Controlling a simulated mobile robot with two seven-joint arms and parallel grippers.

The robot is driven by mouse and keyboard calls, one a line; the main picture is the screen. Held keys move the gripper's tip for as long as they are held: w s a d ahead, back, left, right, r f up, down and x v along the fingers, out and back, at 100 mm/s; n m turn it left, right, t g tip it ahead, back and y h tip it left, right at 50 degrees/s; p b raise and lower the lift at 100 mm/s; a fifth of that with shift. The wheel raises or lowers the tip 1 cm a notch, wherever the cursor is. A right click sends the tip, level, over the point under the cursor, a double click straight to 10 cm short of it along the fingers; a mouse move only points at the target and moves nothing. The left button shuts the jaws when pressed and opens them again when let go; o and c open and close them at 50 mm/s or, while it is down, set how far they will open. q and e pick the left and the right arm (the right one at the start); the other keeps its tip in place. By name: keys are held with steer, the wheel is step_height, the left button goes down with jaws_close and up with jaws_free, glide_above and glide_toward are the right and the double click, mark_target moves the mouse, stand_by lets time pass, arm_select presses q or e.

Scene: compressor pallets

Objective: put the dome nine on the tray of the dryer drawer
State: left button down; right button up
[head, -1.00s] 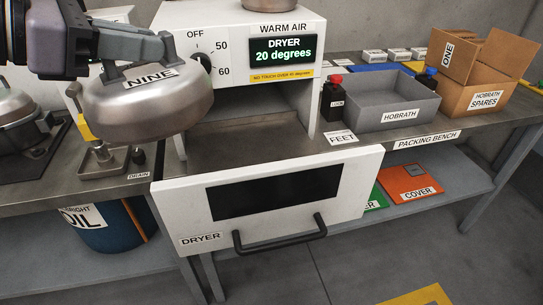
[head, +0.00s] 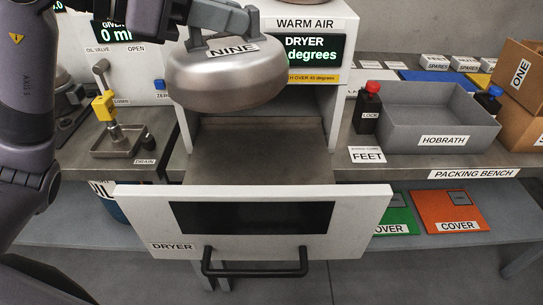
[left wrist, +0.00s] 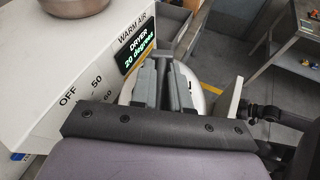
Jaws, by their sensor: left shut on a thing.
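The dome nine (head: 226,82) is a round brushed-metal shell with a NINE label. My left gripper (head: 222,45) is shut on its top and holds it in the air, in front of the dryer (head: 318,45) and above the inner part of the open drawer. The dryer drawer is pulled out; its white front (head: 355,212) has a dark window and a black handle. The bare grey tray (head: 262,150) shows behind that front, below the dome. In the left wrist view the gripper (left wrist: 163,68) hides most of the dome. My right gripper is not in view.
A grey HOBRATH bin (head: 440,148), a LOCK bottle (head: 368,108) and a FEET label (head: 367,155) stand to the right on the packing bench. An oil valve with a drain pan (head: 119,141) is at the left. Covers (head: 448,212) lie on the lower shelf.

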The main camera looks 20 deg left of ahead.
arm_select(q)
steer(key=shift+w+d+f, duration=0.1)
steer(key=shift+f, duration=0.3)
step_height(320, 180, down, 19)
steer(key=b, duration=0.3)
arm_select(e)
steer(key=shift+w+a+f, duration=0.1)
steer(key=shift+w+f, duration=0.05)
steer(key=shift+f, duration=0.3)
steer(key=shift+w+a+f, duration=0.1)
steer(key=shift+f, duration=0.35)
arm_select(q)
steer(key=c, duration=1.1)
jaws_free()
steer(key=shift+f, duration=0.15)
